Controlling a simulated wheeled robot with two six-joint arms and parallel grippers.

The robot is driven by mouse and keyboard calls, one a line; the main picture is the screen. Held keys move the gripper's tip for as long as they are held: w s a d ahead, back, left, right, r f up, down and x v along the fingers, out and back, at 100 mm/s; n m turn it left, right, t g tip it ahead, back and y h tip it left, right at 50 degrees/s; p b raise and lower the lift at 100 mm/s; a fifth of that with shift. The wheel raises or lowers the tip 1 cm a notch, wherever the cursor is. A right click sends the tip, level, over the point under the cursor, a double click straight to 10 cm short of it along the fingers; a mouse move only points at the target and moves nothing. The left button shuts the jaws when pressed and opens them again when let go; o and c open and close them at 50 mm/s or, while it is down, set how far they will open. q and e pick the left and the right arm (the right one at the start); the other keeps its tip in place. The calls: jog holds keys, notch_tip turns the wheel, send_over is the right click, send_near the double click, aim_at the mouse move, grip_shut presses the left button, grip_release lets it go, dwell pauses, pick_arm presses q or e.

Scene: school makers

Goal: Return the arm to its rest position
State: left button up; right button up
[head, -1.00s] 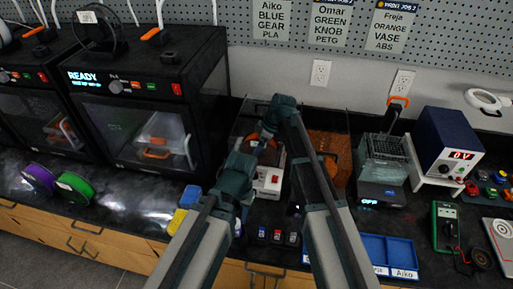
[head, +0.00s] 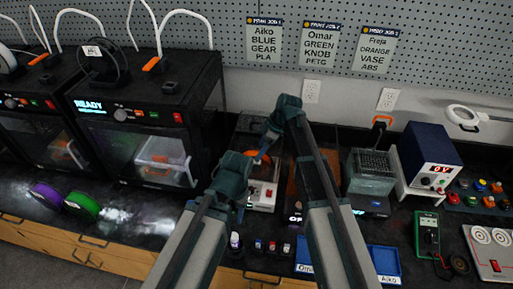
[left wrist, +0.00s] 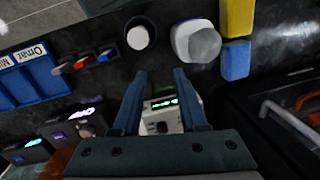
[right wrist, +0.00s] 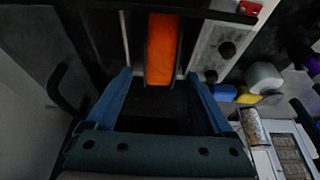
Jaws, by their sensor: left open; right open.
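My left gripper (head: 258,160) is the lower one in the head view, over the bench by a white boxy device (head: 262,194) with a red part. In the left wrist view my left gripper (left wrist: 160,74) has its blue fingers apart, with a white device with a green display (left wrist: 164,104) seen between them. My right gripper (head: 268,136) is just above it in the head view, beyond the bent right arm. In the right wrist view my right gripper (right wrist: 159,75) is open, with an orange spool (right wrist: 162,50) seen beyond and between its fingertips. Both grippers look empty.
Blue labelled trays (head: 385,262), a multimeter (head: 428,235) and a power supply (head: 430,157) are at the right. Pegboard (head: 450,80) is behind.

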pick_arm(q)
jog(key=shift+r+p, duration=0.65)
jog(key=shift+r, duration=0.55)
pick_arm(e)
jog(key=shift+v, duration=1.3)
jog(key=shift+r, duration=0.1)
